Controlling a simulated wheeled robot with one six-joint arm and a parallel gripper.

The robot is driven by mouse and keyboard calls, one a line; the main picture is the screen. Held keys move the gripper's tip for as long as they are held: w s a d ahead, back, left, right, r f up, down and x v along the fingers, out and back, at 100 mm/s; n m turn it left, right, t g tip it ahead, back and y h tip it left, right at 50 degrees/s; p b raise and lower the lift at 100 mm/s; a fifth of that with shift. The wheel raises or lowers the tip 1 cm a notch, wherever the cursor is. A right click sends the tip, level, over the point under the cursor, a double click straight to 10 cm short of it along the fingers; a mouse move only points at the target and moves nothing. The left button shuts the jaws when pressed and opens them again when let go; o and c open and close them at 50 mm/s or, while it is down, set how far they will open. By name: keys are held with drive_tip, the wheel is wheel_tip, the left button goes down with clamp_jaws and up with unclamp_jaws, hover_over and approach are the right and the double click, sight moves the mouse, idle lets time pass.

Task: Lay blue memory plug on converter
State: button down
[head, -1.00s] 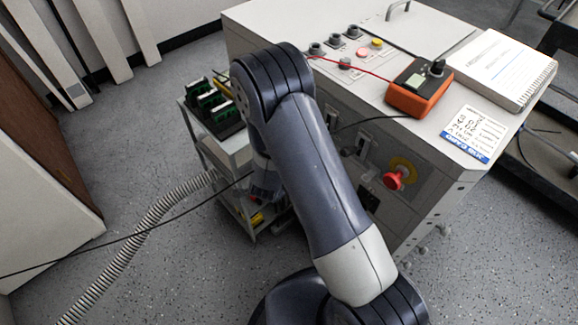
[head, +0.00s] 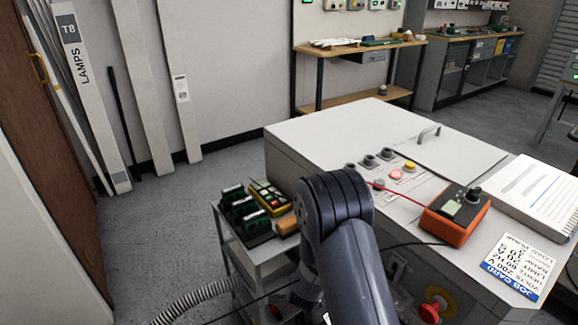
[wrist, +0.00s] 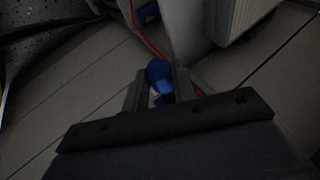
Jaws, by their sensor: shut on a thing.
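In the wrist view, my gripper (wrist: 160,88) is shut on a blue plug (wrist: 158,72), which sits between the two dark fingertips. A second blue thing (wrist: 148,13) shows farther off at the top, with a red lead (wrist: 143,40) running down from near it. In the head view, my arm hides the gripper and the plug. A large pale grey cabinet (head: 330,134), which may be the converter, stands to the right of my arm. Several sockets and buttons (head: 386,160) are on its top.
An orange meter (head: 455,222), a spiral notebook (head: 530,190) and a job card (head: 518,262) lie on the cabinet top. A small trolley (head: 262,250) with green-and-black blocks (head: 240,206) and a yellow device (head: 268,194) stands left of it. A ribbed hose (head: 195,302) lies on the floor.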

drive_tip(key=shift+w+d, duration=0.25)
drive_tip(key=shift+d, duration=0.05)
drive_tip(key=shift+s+a+p, duration=0.65)
drive_tip(key=shift+s+a, duration=0.9)
drive_tip(key=shift+a, duration=0.8)
drive_tip(key=w+d, duration=0.1)
drive_tip(key=d, duration=0.1)
drive_tip(key=w+d+b, duration=0.1)
drive_tip(key=w+d, duration=0.2)
drive_tip(key=d, duration=0.1)
drive_tip(key=shift+w+d+b, duration=0.15)
drive_tip(key=shift+d+b, duration=0.1)
drive_tip(key=shift+b, duration=0.1)
